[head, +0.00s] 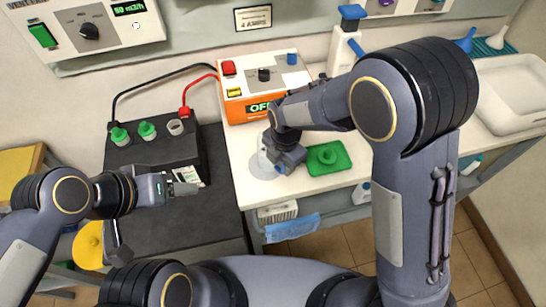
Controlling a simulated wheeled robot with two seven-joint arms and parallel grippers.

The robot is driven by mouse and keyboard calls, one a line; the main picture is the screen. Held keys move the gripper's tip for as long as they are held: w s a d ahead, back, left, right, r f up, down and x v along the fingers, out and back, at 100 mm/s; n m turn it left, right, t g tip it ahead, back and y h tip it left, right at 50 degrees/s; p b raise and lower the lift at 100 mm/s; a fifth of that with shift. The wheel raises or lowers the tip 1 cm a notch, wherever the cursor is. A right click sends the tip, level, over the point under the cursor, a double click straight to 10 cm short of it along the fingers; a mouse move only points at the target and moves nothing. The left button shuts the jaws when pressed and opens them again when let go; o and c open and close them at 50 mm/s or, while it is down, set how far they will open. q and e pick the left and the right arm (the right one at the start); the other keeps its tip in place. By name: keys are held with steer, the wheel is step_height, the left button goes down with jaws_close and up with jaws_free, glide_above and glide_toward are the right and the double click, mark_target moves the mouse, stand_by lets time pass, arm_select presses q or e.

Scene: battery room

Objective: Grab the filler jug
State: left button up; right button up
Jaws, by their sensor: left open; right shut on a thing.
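My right gripper (284,164) is over the white bench and shut on what looks like the filler jug (263,160). Only a pale sliver of the jug shows beside the fingers; my gripper and forearm hide the rest. It is at a round grey spot (258,172) on the bench; I cannot tell whether it touches it. My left gripper (188,188) is open and empty, near the front right of the black battery (150,160).
A green tray with a green cap (328,158) lies right of my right gripper. An orange charger (240,107) stands behind, its red and black leads running to the battery. A white bottle with a blue top (343,50) stands at the back. A white basin (510,95) is far right.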

steer(key=shift+r, duration=0.2)
steer(key=shift+r, duration=1.1)
steer(key=s+d+r+b, duration=0.3)
steer(key=s+d+r, duration=0.1)
steer(key=s+r, duration=0.6)
steer(key=shift+s+r, duration=0.2)
steer(key=shift+s, duration=1.45)
stand_by(1.3)
